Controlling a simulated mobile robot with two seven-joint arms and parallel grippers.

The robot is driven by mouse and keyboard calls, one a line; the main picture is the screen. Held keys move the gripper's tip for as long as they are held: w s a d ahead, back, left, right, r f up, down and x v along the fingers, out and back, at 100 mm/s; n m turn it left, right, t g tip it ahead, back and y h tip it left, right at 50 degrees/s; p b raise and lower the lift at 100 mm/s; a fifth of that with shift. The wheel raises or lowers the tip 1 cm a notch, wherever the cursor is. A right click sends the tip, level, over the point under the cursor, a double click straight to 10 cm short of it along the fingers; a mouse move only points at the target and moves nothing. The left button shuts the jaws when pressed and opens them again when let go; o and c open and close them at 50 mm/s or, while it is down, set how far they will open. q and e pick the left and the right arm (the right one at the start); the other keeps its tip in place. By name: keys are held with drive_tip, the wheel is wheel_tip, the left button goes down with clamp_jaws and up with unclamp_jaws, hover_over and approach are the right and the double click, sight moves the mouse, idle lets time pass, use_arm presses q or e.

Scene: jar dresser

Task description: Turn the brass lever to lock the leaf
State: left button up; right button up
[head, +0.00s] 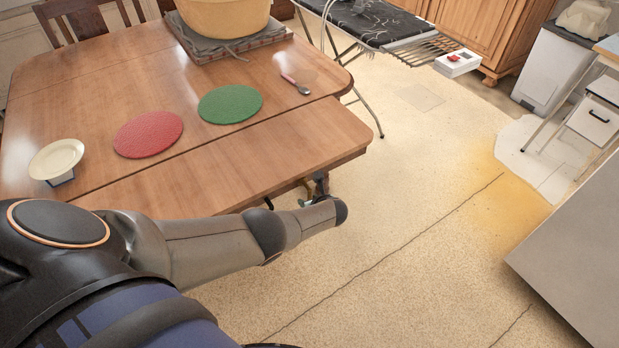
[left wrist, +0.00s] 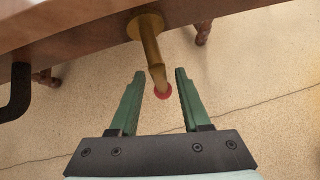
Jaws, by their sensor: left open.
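The brass lever (left wrist: 150,48) hangs from the underside of the table edge in the left wrist view and ends in a red tip (left wrist: 163,91). My left gripper (left wrist: 160,73) is open, with a green finger on either side of the lever's lower end and a visible gap on each side. The wooden leaf (head: 235,160) is level with the tabletop (head: 60,95) in the head view, with a dark seam between them. In that view my left arm reaches under the leaf's front edge and mostly hides the gripper and lever. My right gripper is out of view.
A black bent bracket (left wrist: 18,92) hangs at the left in the left wrist view. The table holds a red mat (head: 148,134), a green mat (head: 230,104), a plate (head: 56,158) and a spoon (head: 297,85).

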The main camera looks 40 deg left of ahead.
use_arm(q)
drive_tip(key=p+v, duration=0.5)
drive_tip(key=v, duration=0.7)
drive_tip(key=shift+d+r, duration=0.2)
idle(0.7)
